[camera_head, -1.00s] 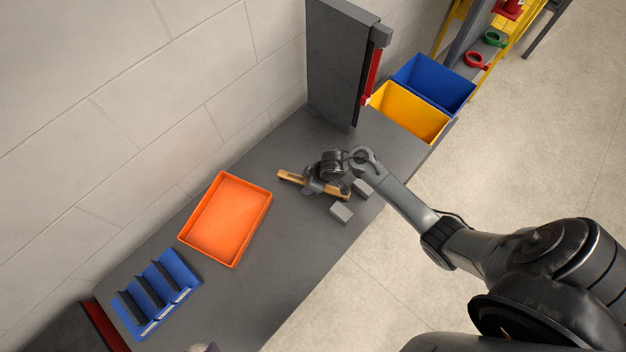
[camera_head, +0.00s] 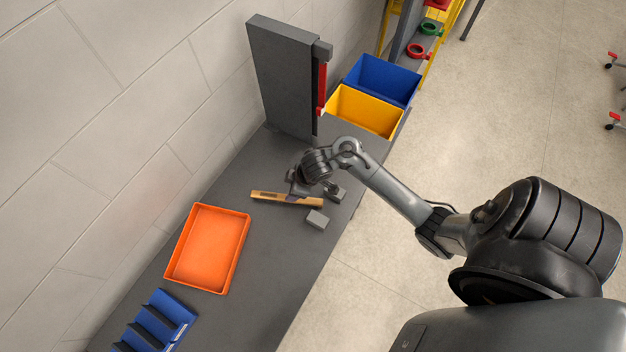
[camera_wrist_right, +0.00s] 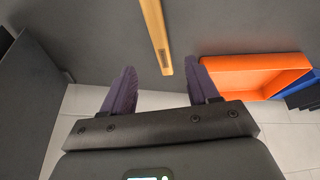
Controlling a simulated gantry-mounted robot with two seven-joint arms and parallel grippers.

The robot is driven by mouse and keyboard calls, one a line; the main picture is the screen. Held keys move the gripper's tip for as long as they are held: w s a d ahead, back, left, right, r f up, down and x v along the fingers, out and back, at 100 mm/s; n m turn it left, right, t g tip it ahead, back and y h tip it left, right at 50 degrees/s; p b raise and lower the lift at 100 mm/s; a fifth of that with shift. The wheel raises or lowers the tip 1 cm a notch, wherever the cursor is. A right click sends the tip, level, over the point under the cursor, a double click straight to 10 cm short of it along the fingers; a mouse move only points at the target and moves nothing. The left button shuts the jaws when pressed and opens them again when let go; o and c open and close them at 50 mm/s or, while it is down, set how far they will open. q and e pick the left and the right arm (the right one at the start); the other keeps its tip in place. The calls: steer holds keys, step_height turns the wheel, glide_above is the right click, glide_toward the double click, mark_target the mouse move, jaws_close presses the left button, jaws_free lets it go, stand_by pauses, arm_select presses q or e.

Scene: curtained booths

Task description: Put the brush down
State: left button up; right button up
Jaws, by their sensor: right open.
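The brush (camera_head: 287,199), seen as a long wooden bar, lies on the grey table (camera_head: 262,255). It also shows in the right wrist view (camera_wrist_right: 155,35), beyond the fingertips and apart from them. No bristles can be made out. My right gripper (camera_wrist_right: 160,72) is open and empty, its two purple fingers spread. In the head view my right gripper (camera_head: 298,187) is just behind the brush, partly hidden by its own wrist. My left gripper is not in view.
An orange tray (camera_head: 208,285) and a blue divided holder (camera_head: 157,322) are at the left. A tall grey panel (camera_head: 280,80) stands behind, beside yellow (camera_head: 362,112) and blue bins (camera_head: 383,80).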

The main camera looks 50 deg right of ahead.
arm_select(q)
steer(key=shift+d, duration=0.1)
arm_select(e)
steer(key=s+a+r+m, duration=0.1)
steer(key=s+a+r, duration=0.1)
steer(key=s, duration=0.3)
steer(key=s+a+r+m, duration=0.1)
steer(key=s+a+r, duration=0.2)
steer(key=s, duration=0.3)
steer(key=s+a+r+m+h, duration=0.1)
steer(key=s+a+r, duration=0.2)
steer(key=s+r, duration=0.2)
steer(key=shift+s+a+m+g, duration=0.25)
steer(key=shift+s+m+g, duration=0.05)
steer(key=shift+s+g, duration=0.1)
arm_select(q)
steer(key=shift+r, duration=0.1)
arm_select(e)
steer(key=shift+r, duration=0.2)
